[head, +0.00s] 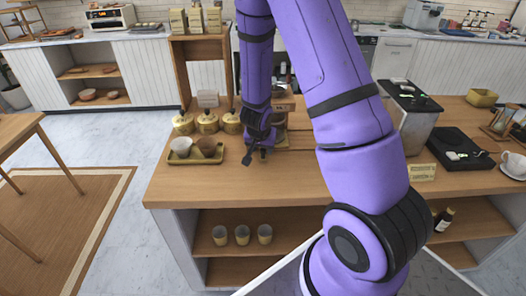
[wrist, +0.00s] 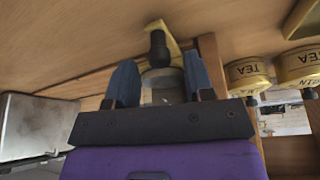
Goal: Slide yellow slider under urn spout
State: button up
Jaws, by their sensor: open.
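My gripper (head: 256,155) is low over the cart's wooden top, near its middle, in the head view. In the wrist view its two blue-grey fingers (wrist: 163,84) are apart. The yellow slider (wrist: 181,46) shows beyond them on the wood, with a black knob (wrist: 158,46) in front of it. The knob lines up between the fingers, and no contact shows. A greyish cylinder (wrist: 163,85) shows between the fingers; I cannot tell whether it is part of the urn. In the head view my arm hides most of the urn area, and the spout cannot be made out.
Yellow canisters (head: 208,122) and a tray (head: 180,160) with cups stand left of my gripper. A metal-sided machine (head: 415,128) and a black scale (head: 455,150) are to the right. Cups (head: 242,235) sit on the shelf below. The front strip of the top is clear.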

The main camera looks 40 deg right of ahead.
jog(key=shift+x, duration=1.45)
grip_shut()
